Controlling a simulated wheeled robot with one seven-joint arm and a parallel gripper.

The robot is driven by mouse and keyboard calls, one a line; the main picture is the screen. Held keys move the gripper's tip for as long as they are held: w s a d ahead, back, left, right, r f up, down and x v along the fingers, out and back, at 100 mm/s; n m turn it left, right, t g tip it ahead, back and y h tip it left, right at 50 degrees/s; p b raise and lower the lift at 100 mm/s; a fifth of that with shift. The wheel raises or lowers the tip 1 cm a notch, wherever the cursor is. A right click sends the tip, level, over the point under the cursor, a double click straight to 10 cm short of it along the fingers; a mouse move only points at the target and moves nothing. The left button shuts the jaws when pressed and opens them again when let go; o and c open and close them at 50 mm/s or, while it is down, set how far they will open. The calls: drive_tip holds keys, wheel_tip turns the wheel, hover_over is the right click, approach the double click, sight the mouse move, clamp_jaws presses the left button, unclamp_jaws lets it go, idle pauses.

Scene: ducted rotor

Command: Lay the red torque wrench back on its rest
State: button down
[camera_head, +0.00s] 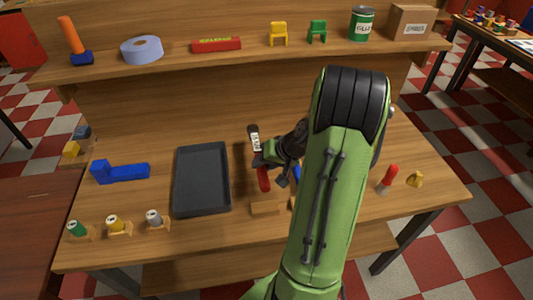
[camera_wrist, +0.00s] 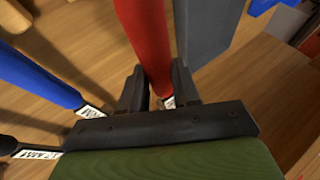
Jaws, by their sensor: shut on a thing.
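The red torque wrench (camera_head: 263,180) shows between the dark tray and my arm, its red handle toward the front of the bench and its dark, labelled part toward the back. My gripper (camera_head: 272,168) is shut on it. In the wrist view the red handle (camera_wrist: 147,35) runs up from between the fingers (camera_wrist: 160,90), with a bit of white label at the grip. A small wooden block (camera_head: 266,207) lies just in front of the handle end; whether the wrench touches it or the bench, I cannot tell. My arm hides part of the area.
A blue-handled tool (camera_wrist: 35,75) lies left of the wrench in the wrist view. A red-handled tool (camera_head: 390,176) stands right of my arm. A shelf (camera_head: 180,63) overhangs behind.

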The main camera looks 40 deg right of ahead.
drive_tip(key=shift+s+a+r, duration=0.1)
drive_tip(key=shift+s+a, duration=0.05)
drive_tip(key=shift+a, duration=0.15)
drive_tip(key=shift+d+f+b, duration=0.1)
drive_tip(key=shift+f+b, duration=0.2)
drive_tip(key=shift+b, duration=0.1)
wheel_tip(320, 180, down, 5)
drive_tip(key=b, duration=0.4)
drive_tip(key=shift+f+b, duration=0.1)
drive_tip(key=shift+b, duration=0.2)
drive_tip(key=shift+f, duration=0.1)
drive_tip(key=shift+f+b, duration=0.3)
drive_tip(key=shift+b, duration=0.1)
drive_tip(key=c, duration=0.7)
unclamp_jaws()
drive_tip(key=shift+c, duration=0.2)
drive_tip(key=p+v, duration=0.4)
drive_tip(key=v, duration=1.1)
drive_tip(key=shift+s+r, duration=0.3)
drive_tip(key=shift+s, duration=0.05)
